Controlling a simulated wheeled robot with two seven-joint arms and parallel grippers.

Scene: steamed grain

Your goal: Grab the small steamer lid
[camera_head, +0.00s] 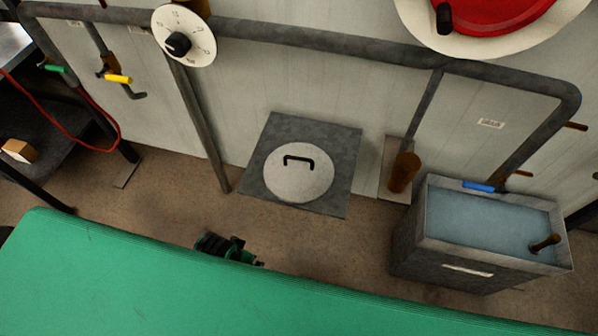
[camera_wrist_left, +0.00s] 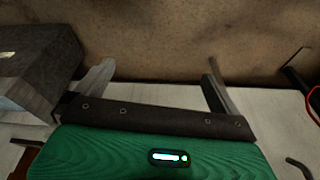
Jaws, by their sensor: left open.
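A round grey lid (camera_head: 298,184) with a black bar handle lies on a square dark metal plate (camera_head: 262,150) on the floor, near the wall, in the head view. A green and black part (camera_head: 230,248), which appears to be of my left gripper, shows below and left of the lid, apart from it. In the left wrist view my left gripper (camera_wrist_left: 158,68) has its two fingers wide apart with nothing between them. The lid is not seen in the left wrist view. My right gripper is in neither view.
A grey tank of water (camera_head: 480,220) with a brown handle stands at the right. A brown-handled lever (camera_head: 403,172) is between plate and tank. A thick pipe (camera_head: 330,40) and a white dial (camera_head: 184,36) are on the wall.

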